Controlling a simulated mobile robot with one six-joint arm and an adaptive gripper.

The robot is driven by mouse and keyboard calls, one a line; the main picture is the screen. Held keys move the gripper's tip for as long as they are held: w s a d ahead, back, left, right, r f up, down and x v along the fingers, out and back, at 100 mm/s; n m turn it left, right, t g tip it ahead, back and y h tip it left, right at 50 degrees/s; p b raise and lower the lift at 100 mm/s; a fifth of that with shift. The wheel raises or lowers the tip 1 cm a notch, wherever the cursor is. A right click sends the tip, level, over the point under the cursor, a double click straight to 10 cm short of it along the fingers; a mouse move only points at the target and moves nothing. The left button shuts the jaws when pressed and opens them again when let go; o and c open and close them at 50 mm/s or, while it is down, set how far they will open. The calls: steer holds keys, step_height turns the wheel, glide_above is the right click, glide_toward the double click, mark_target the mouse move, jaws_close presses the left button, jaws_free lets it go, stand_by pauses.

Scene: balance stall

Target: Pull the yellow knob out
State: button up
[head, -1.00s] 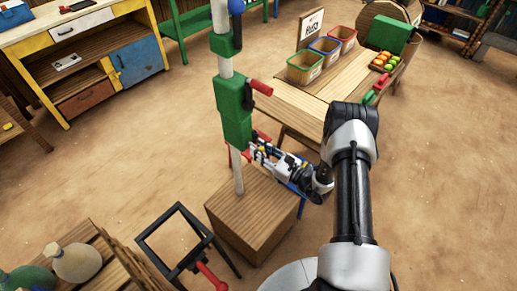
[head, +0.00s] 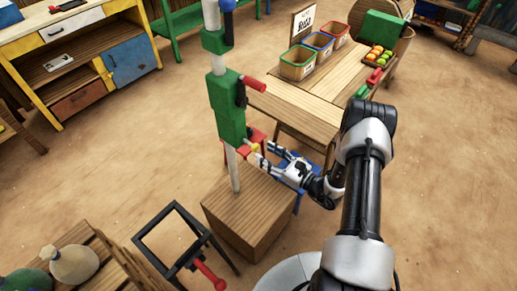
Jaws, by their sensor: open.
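The yellow knob (head: 255,147) is a small spot low on the right side of the green post fixture, beside a small red part (head: 244,151). The green housing (head: 230,108) sits on a pale upright pole (head: 233,170). My gripper (head: 263,153) is open, reaching in from the right, with its fingertips close to the knob. One finger shows above and one below. Whether either finger touches the knob is too small to tell.
The pole stands on a wooden block (head: 245,222). A red handle (head: 253,83) sticks out above my gripper. A wooden table (head: 300,105) with bins is behind, and a blue stool (head: 296,176) is close behind my gripper. A black frame (head: 165,223) stands at front left.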

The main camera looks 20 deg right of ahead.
steer(key=v, duration=0.6)
steer(key=shift+s, duration=0.15)
steer(key=shift+r, duration=0.1)
steer(key=s+a+r+n+g+y, duration=0.2)
steer(key=a+r+n+g, duration=0.35)
steer(key=r, duration=0.25)
steer(key=s+a+r+n+g+y, duration=0.2)
steer(key=a+r+n+g, duration=0.35)
steer(key=r, duration=0.25)
steer(key=s+a+r+n+g+h, duration=0.45)
steer(key=s+r+n, duration=0.3)
steer(key=s, duration=0.25)
steer(key=s+d+r+n+t+h, duration=0.5)
steer(key=s+d+r+n+h, duration=0.2)
steer(key=s+n+h, duration=0.3)
steer(key=shift+s+d+r+t, duration=0.25)
steer(key=shift+r+t, duration=0.1)
steer(key=shift+r, duration=0.1)
